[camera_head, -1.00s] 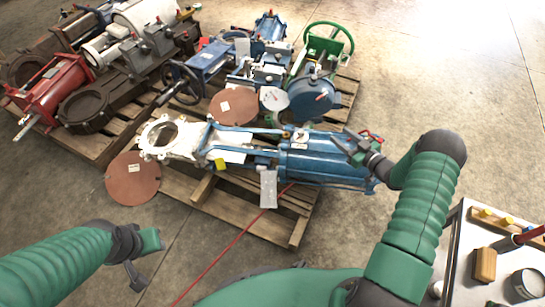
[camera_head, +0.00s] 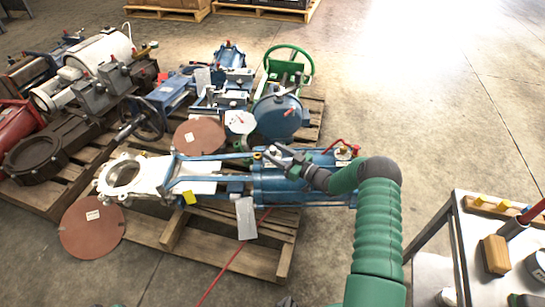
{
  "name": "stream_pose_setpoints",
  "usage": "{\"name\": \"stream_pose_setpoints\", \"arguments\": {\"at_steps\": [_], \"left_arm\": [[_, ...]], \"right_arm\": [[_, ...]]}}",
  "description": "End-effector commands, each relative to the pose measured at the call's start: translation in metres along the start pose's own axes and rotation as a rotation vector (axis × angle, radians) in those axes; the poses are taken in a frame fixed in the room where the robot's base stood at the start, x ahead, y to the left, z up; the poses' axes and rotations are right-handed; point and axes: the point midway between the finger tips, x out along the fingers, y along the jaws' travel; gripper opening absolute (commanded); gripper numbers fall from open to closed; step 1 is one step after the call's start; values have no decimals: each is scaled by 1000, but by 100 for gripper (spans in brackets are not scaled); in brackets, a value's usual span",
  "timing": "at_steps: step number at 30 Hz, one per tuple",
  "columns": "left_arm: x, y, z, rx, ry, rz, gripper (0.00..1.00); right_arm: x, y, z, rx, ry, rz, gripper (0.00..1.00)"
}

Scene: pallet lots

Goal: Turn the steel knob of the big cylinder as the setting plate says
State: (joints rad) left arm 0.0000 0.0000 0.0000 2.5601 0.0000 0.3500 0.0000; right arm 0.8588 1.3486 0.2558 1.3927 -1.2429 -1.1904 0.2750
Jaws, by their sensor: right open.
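The big blue cylinder (camera_head: 300,188) lies along the pallet, joined by blue rods to a pale valve frame with a round opening (camera_head: 122,178). My right gripper (camera_head: 270,157) is open, above the left end of the cylinder body. Its fingers point left, and I cannot tell whether they touch anything. Small fittings with red parts (camera_head: 344,151) sit on the cylinder's right end. I cannot make out the steel knob for certain; the gripper may hide it. A grey plate (camera_head: 246,218) hangs at the near side; no writing on it is readable. My left gripper is out of view.
A wooden pallet (camera_head: 222,258) carries the cylinder. A blue round housing (camera_head: 280,117) and a green handwheel (camera_head: 290,62) stand behind. Brown discs (camera_head: 92,228) lie about. A cart (camera_head: 462,222) stands at right. A red line crosses the floor. Floor at upper right is clear.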

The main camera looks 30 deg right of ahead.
Motion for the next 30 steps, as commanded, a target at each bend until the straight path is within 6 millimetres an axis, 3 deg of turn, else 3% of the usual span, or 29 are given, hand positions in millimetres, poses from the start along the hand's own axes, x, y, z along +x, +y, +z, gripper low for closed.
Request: {"name": "stream_pose_setpoints", "arguments": {"at_steps": [4, 11, 22, 30], "left_arm": [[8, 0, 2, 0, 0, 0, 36], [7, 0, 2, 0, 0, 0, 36], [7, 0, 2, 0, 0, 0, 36], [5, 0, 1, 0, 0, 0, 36]], "right_arm": [[13, 0, 0, 0, 1, 1, 46], [14, 0, -1, 0, -1, 1, 46], [14, 0, -1, 0, -1, 1, 0], [14, 0, -1, 0, -1, 6, 0]]}}
